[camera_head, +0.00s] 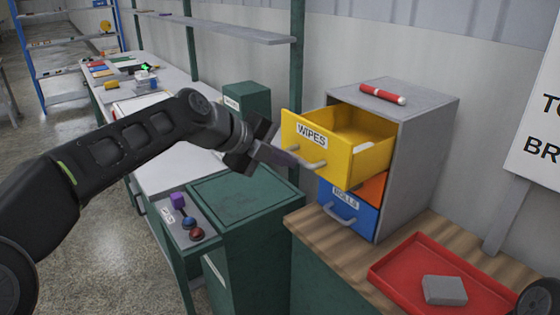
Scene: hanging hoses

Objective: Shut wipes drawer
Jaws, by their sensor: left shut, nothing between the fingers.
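The wipes drawer (335,146) is the yellow top drawer of a grey cabinet (418,150), and it stands pulled well out. Its front carries a WIPES label and a light handle, and a pale item lies inside it. My left gripper (292,158) is shut and empty, its tip close to the lower left of the drawer front near the handle. I cannot tell whether it touches the front. My right gripper is not in view.
A blue drawer (348,206) labelled ROLLS sits below, with an orange drawer (372,188) partly seen between. A red marker-like item (383,94) lies on the cabinet top. A red tray (400,276) with a grey block (444,290) is at the right. A dark green unit (240,200) stands left of the cabinet.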

